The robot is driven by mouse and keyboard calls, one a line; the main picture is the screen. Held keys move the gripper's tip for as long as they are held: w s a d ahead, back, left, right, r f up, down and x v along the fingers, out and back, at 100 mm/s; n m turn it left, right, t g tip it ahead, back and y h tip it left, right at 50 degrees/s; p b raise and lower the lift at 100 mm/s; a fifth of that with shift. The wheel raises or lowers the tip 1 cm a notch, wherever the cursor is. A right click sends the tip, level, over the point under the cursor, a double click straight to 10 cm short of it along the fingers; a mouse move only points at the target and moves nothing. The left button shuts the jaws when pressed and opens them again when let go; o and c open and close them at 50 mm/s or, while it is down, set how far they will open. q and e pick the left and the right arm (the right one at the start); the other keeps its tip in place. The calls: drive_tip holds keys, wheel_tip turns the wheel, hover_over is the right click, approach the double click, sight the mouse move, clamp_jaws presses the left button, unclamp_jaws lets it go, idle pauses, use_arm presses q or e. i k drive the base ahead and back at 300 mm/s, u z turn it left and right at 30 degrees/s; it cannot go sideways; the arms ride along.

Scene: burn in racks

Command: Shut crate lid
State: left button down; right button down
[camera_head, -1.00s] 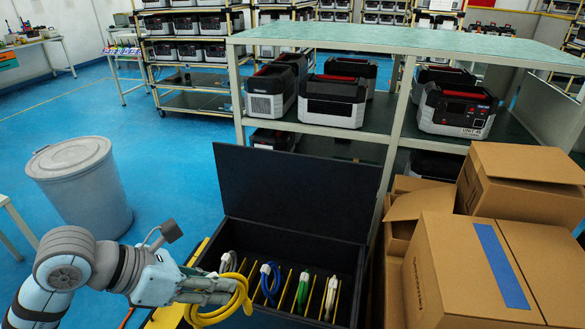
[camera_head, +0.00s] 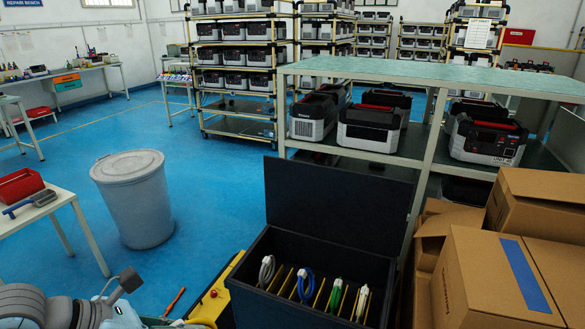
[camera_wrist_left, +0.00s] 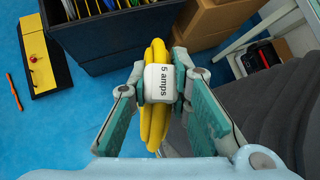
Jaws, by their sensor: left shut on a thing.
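The dark crate (camera_head: 258,308) stands at the bottom centre of the head view. Its lid (camera_head: 335,200) is raised at the back edge, nearly upright. Inside, coiled cables with white, blue and green parts sit between yellow dividers. My left gripper (camera_wrist_left: 158,88) is shut on a yellow cable coil (camera_wrist_left: 158,128) at its white "5 amps" label. In the left wrist view, it is apart from the crate wall (camera_wrist_left: 110,50), with blue floor between. In the head view my left arm is at the bottom left edge, its gripper mostly out of frame. My right gripper is not in view.
Cardboard boxes (camera_head: 490,285) stand close at the crate's right. A shelf (camera_head: 430,67) with power units is behind it. A yellow-and-black low object (camera_head: 215,298) lies at its left. A grey bin (camera_head: 135,205) and a table (camera_head: 45,220) stand further left. Blue floor is open between.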

sight(368, 212)
drive_tip(key=u, duration=0.5)
drive_tip(key=i, duration=0.55)
drive_tip(key=u, duration=0.2)
